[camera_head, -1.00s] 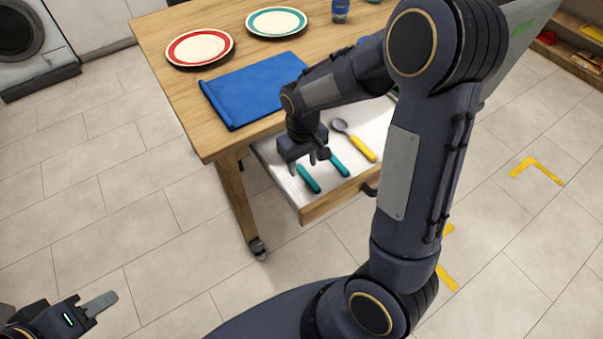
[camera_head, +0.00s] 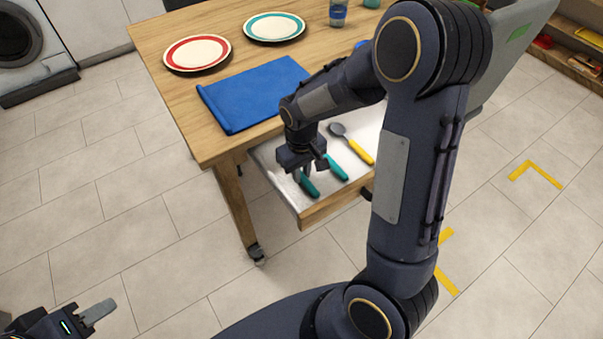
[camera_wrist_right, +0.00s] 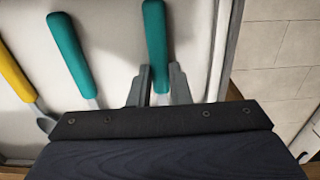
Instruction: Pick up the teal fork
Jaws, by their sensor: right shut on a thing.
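Two teal-handled pieces of cutlery lie in the open drawer. My right gripper (camera_head: 306,176) is low in the drawer, at the left teal handle (camera_head: 311,188). In the right wrist view the fingers (camera_wrist_right: 160,72) are closed on either side of that teal handle (camera_wrist_right: 155,35), the one nearest the drawer wall. The second teal handle (camera_head: 336,168) lies beside it, apart from the fingers, and also shows in the right wrist view (camera_wrist_right: 70,52). The head ends of both are hidden, so I cannot tell which is the fork. My left gripper (camera_head: 98,312) is at the bottom left, over the floor.
A yellow-handled spoon (camera_head: 360,151) lies in the drawer (camera_head: 330,208) right of the teal pieces. The drawer walls are close to my right gripper. The table above holds a blue cloth (camera_head: 250,92), a red-rimmed plate (camera_head: 197,53) and a teal-rimmed plate (camera_head: 273,27).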

